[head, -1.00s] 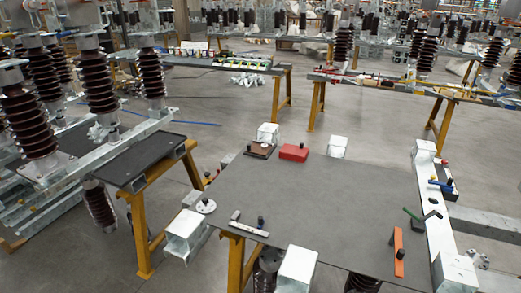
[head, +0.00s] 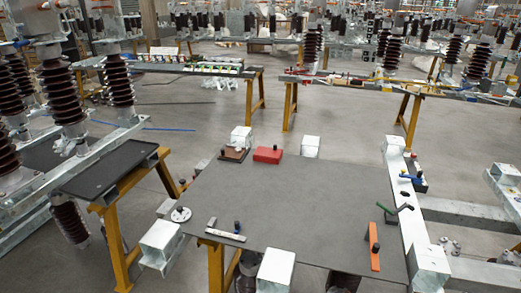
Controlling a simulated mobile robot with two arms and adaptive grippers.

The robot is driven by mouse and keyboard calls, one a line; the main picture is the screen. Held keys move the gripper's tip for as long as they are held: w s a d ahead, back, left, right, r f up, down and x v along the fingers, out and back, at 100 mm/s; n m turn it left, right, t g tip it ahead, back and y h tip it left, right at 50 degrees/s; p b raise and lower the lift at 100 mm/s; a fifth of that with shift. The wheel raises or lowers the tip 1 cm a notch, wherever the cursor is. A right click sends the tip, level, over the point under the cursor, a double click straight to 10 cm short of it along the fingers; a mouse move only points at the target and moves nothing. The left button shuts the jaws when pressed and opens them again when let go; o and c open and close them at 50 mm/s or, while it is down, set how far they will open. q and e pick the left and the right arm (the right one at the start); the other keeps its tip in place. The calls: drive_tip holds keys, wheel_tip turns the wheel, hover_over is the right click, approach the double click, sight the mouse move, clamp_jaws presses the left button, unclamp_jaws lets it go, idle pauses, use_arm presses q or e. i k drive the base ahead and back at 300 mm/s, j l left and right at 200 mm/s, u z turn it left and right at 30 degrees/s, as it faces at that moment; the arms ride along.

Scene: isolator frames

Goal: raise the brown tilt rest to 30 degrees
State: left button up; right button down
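The brown tilt rest (head: 231,156) is a small flat brown piece with a dark knob on it. It sits at the far left corner of the grey table top (head: 290,200) in the head view, just left of a red block (head: 268,154). It looks low and close to flat, but it is too small to read its angle. Neither of my grippers shows in the head view.
A white disc with a black knob (head: 181,214) and a pale bar (head: 225,235) lie at the table's left front. An orange bar (head: 374,246) and a green-handled piece (head: 391,212) are at the right. The table's middle is clear.

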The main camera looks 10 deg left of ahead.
sight(229, 152)
drive_tip(key=i+j+z, duration=0.15)
drive_tip(key=j+z, duration=0.15)
drive_tip(key=i+j+z, duration=0.15)
drive_tip(key=j+z, duration=0.15)
drive_tip(key=j, duration=0.2)
drive_tip(key=j+z, duration=0.3)
drive_tip(key=j, duration=0.15)
drive_tip(key=i+j+z, duration=0.1)
drive_tip(key=j+z, duration=0.2)
drive_tip(key=j, duration=0.15)
